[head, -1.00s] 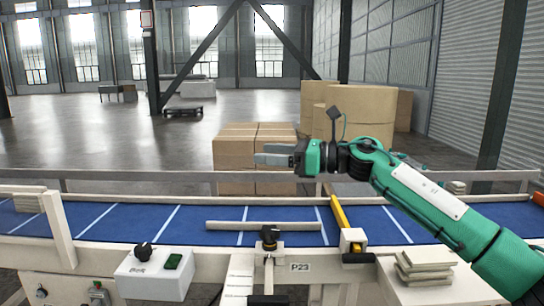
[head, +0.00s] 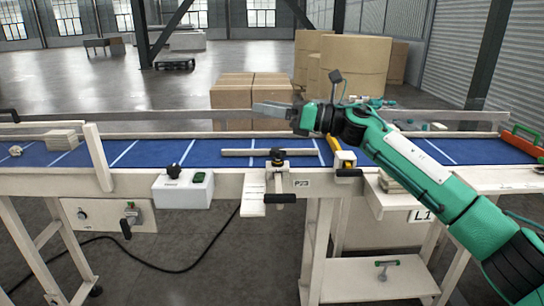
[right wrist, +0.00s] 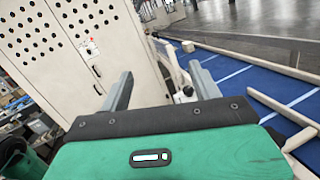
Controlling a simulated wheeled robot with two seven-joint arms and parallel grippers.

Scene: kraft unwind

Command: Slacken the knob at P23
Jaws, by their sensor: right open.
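The P23 label (head: 301,183) is on the front rail of the conveyor in the head view. Just left of it, a black knob (head: 277,155) stands upright on a pale bracket at the belt's near edge. A black bar handle (head: 280,198) sits below it. My right gripper (head: 272,110) is above and beyond the knob, apart from it, pointing left over the far rail. In the right wrist view its two grey fingers (right wrist: 165,82) are spread with nothing between them. My left gripper is not in view.
A pale bar (head: 238,152) lies across the blue belt (head: 120,153). A white box (head: 183,190) with another black knob is left of P23. A yellow piece (head: 340,153) is to the right. Cardboard boxes (head: 235,95) stand behind. The wrist view shows a perforated cabinet (right wrist: 85,50).

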